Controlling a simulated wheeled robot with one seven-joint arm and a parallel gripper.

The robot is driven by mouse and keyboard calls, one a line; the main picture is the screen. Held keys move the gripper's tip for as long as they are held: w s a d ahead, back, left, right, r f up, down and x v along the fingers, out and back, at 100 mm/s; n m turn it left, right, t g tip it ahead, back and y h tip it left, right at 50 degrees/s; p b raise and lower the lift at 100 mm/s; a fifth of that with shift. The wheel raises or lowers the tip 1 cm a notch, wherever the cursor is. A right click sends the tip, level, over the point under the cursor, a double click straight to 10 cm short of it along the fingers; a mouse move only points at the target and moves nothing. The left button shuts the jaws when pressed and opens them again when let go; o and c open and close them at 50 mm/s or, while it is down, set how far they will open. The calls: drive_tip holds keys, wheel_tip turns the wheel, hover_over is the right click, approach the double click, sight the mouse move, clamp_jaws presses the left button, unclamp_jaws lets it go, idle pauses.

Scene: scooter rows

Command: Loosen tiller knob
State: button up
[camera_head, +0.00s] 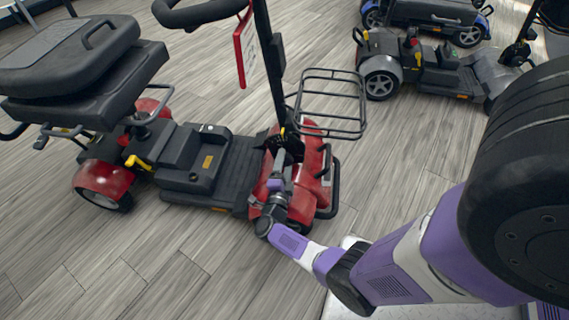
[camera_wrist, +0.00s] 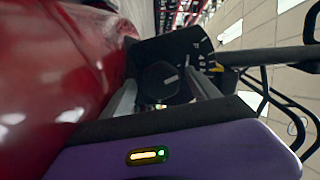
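The red scooter (camera_head: 190,150) stands on the floor with its upright tiller post (camera_head: 270,60) rising from the front. My gripper (camera_head: 283,152) is at the tiller base, above the red front cover. In the wrist view the black tiller knob (camera_wrist: 163,80), with a small pale mark, lies between my two grey fingers (camera_wrist: 163,88). A finger is on each side of the knob and little gap shows. I cannot tell whether both fingers press on it. A black slotted plate (camera_wrist: 195,42) is behind the knob. The red cover (camera_wrist: 50,70) is close on the left.
A black wire basket (camera_head: 330,100) is mounted at the scooter's front, close to my arm. A grey scooter (camera_head: 425,62) and a blue one (camera_head: 440,15) stand behind. Wooden floor (camera_head: 130,255) is clear in front.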

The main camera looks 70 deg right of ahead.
drive_tip(key=shift+a, duration=0.1)
drive_tip(key=shift+a+r, duration=0.1)
drive_tip(key=shift+a, duration=0.25)
drive_tip(key=shift+s+a+p, duration=0.25)
drive_tip(key=shift+a+p, duration=0.1)
drive_tip(key=shift+a, duration=0.75)
drive_tip(key=shift+s+a+p, duration=0.2)
drive_tip(key=shift+a+p, duration=0.15)
drive_tip(key=shift+a, duration=0.8)
drive_tip(key=shift+s+a+p, duration=0.25)
drive_tip(key=shift+a+p, duration=0.1)
drive_tip(key=shift+a, duration=0.75)
drive_tip(key=shift+a, duration=0.1)
